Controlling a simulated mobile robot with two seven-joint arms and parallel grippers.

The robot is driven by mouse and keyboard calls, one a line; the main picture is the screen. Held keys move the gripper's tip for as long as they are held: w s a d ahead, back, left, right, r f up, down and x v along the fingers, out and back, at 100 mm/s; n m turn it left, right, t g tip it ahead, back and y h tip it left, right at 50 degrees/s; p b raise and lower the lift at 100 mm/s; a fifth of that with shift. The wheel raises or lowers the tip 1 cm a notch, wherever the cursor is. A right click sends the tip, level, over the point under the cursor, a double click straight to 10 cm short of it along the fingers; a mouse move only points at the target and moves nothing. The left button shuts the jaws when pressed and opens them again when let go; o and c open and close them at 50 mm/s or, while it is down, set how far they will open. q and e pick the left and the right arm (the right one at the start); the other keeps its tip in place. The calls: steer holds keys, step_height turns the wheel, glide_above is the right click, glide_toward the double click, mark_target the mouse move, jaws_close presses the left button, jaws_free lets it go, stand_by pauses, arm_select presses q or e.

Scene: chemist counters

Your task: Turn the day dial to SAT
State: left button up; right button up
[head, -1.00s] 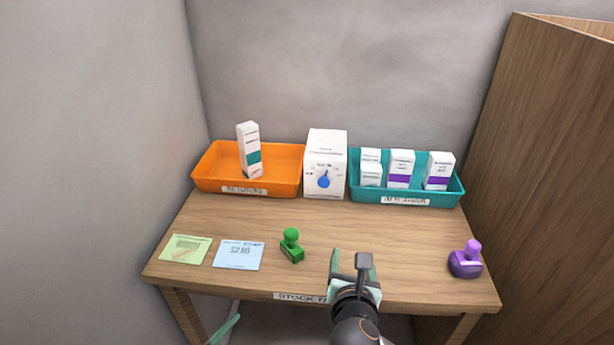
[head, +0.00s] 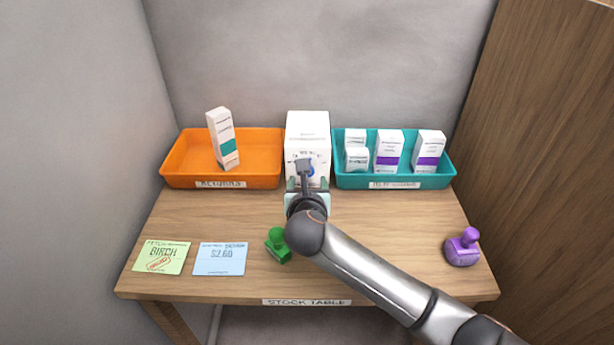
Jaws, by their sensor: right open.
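The day dial is a blue knob (head: 312,170) on the front of a white box (head: 307,132) at the back middle of the table. My right gripper (head: 305,172) is in front of the box, with its fingers at the dial. It is open. The gripper hides most of the knob and part of the markings around it, so I cannot tell where the knob points or whether the fingers touch it. My left gripper is not in view.
An orange tray (head: 175,165) with one white-and-green carton stands left of the box. A teal tray (head: 447,172) with several cartons stands right. A green stamp (head: 277,246) is beside my arm; a purple stamp (head: 462,248) is at the right. Two cards lie front left.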

steer(key=shift+b+x, duration=0.5)
steer(key=shift+x, duration=2.25)
steer(key=shift+c, duration=0.2)
jaws_close()
